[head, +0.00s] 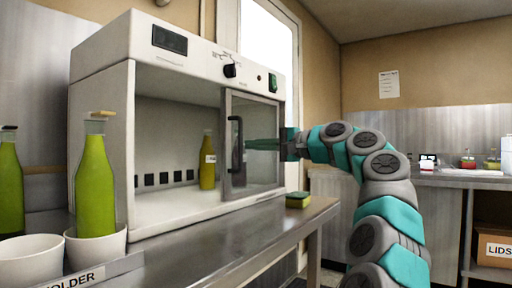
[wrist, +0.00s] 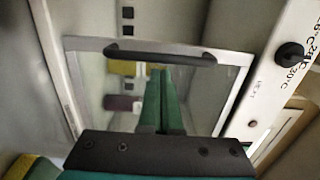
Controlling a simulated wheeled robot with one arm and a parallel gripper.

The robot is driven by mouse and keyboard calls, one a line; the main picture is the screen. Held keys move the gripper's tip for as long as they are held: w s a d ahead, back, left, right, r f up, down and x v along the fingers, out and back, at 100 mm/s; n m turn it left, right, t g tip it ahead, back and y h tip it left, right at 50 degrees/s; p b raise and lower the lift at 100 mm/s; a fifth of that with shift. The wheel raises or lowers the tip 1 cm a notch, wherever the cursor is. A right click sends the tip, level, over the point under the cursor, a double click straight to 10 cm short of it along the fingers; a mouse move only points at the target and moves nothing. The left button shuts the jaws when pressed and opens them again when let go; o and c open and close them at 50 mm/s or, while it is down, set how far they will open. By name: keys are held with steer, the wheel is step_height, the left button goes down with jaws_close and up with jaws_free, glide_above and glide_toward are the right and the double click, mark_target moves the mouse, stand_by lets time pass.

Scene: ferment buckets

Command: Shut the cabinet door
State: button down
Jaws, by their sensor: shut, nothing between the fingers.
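The white cabinet (head: 100,140) stands on a metal counter with its left part open to view. Its framed glass door (head: 262,170) stands partly open at the right side, with a dark vertical handle (head: 236,145) near its left edge. In the wrist view the door's glass (wrist: 205,90) fills the middle, with the handle (wrist: 160,55) across the top. My gripper (head: 262,144) is shut and empty, at the door from the right, its green fingers (wrist: 160,100) pointing toward the glass. I cannot tell whether they touch it. A yellow-green bottle (head: 207,165) stands inside the cabinet.
Green bottles (head: 95,190) and white cups (head: 30,262) stand at the left in a holder. A side table with jars and a LIDS box (head: 494,247) is at the right.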

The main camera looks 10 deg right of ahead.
steer(key=shift+s, duration=0.15)
steer(key=s+a+p, duration=0.2)
steer(key=s+a, duration=1.6)
steer(key=a, duration=0.1)
steer(key=shift+s, duration=0.4)
stand_by(0.5)
